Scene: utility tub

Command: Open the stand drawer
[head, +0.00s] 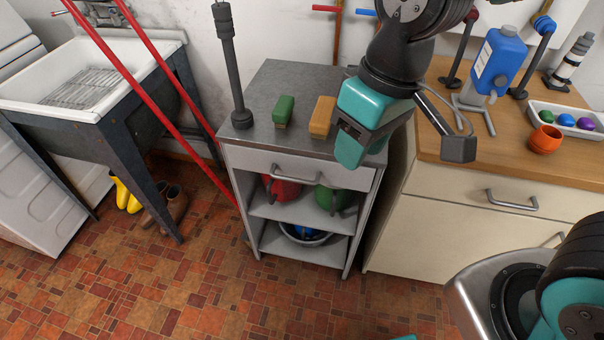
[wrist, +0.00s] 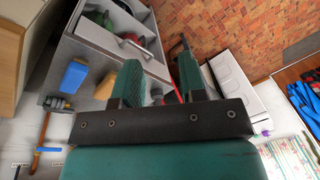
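The grey stand (head: 230,165) stands in the middle of the head view. Its single drawer front (head: 262,163) sits just under the top and looks flush, so the drawer appears closed. A metal bar handle (head: 296,179) spans the drawer front. My gripper (head: 347,125) is teal and hangs above the right part of the stand top, higher than the handle and to its right. It touches neither handle nor drawer. In the wrist view its two fingers (wrist: 158,78) stand apart with nothing between them. The stand also shows there, tilted, at the upper left (wrist: 80,50).
A green sponge (head: 284,110), a yellow sponge (head: 322,118) and a dark upright post (head: 230,70) are on the stand top. Red poles (head: 165,80) lean at its left. A wooden-topped cabinet (head: 450,190) stands close at the right. The tiled floor (head: 230,290) in front is clear.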

